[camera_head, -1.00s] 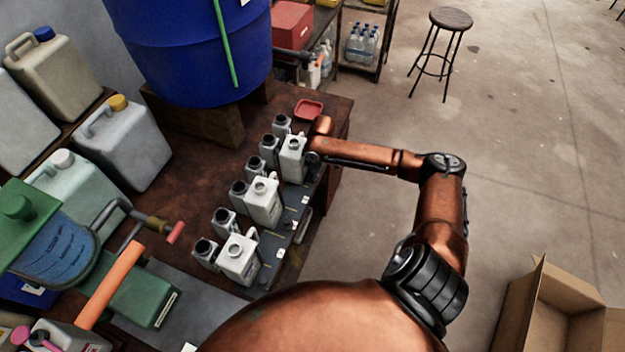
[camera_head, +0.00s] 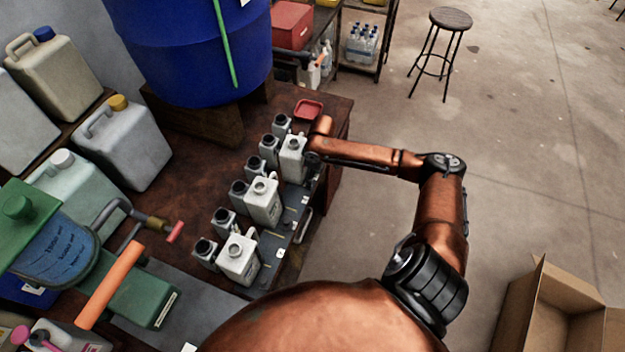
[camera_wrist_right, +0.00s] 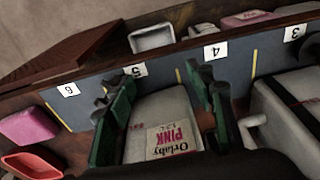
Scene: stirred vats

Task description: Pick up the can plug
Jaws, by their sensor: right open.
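My right gripper (camera_wrist_right: 162,108) is open, its two green fingers spread. Between and beyond them is a pale can (camera_wrist_right: 165,110) with a label reading "PINK". I cannot tell whether the fingers touch it. In the head view my right arm reaches in beside the far pale can (camera_head: 292,155) of the row, and the fingers are hidden there. Two more pale cans (camera_head: 263,200) stand nearer, with several smaller dark-mouthed bottles (camera_head: 240,193) behind the row. I cannot make out a separate can plug in either view. My left gripper is not in view.
The dark board (camera_wrist_right: 75,100) carries number labels. A red dish (camera_head: 308,108) lies at the bench's far end; a pink block (camera_wrist_right: 30,125) and a white tray (camera_wrist_right: 152,38) show in the wrist view. A large blue barrel (camera_head: 190,50) stands behind.

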